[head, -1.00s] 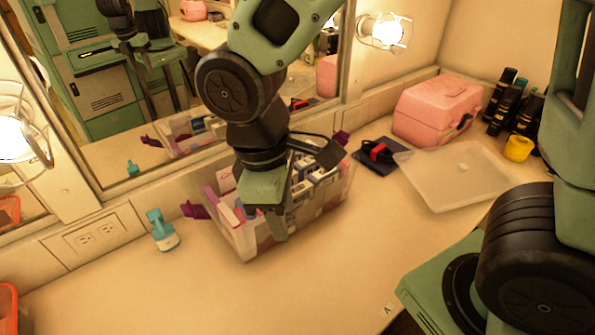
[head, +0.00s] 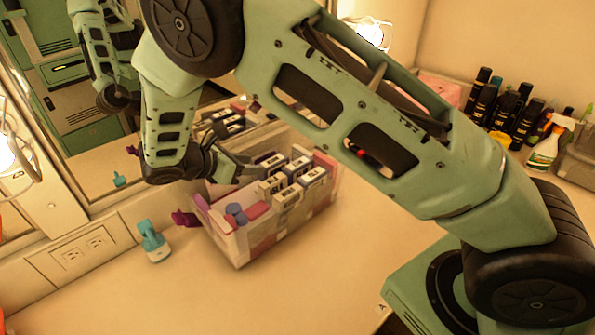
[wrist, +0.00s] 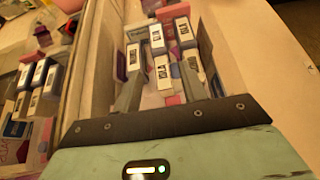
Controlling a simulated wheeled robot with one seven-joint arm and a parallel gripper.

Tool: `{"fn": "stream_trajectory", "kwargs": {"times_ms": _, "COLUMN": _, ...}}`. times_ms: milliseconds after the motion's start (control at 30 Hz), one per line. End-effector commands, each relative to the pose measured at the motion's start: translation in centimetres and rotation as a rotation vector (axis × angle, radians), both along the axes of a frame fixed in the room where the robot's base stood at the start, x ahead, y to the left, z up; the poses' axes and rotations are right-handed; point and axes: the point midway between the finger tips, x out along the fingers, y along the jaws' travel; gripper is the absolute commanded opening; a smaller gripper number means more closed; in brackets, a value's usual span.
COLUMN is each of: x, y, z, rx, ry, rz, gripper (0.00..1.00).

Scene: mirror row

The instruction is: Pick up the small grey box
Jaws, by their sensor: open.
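A clear bin (head: 236,246) with purple handles stands by the mirror and holds several small boxes with white labelled tops. In the wrist view, one box (wrist: 162,73) lies between the finger lines of my gripper (wrist: 161,68), and other similar boxes (wrist: 184,29) stand close around it. The warm light makes it hard to tell which box is the grey one. My gripper (head: 238,165) is open and reaches tilted over the bin's mirror side in the head view. Its fingertips are partly hidden among the boxes, and whether they touch any is unclear.
The mirror (wrist: 30,75) runs close along the bin and repeats the boxes. Dark bottles (head: 485,98) and a spray bottle (head: 548,147) stand at the back right. The counter in front is clear.

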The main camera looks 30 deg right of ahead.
Motion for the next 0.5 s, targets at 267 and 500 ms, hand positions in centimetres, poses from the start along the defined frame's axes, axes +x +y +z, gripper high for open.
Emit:
{"fn": "stream_trajectory", "kwargs": {"times_ms": 267, "x": 1.0, "y": -3.2, "z": -1.5, "rx": -0.029, "ry": 0.007, "rz": 0.011, "gripper": 0.42}}
{"fn": "stream_trajectory", "kwargs": {"times_ms": 500, "x": 1.8, "y": -7.6, "z": -3.8, "rx": -0.027, "ry": 0.006, "rz": 0.009, "gripper": 0.42}}
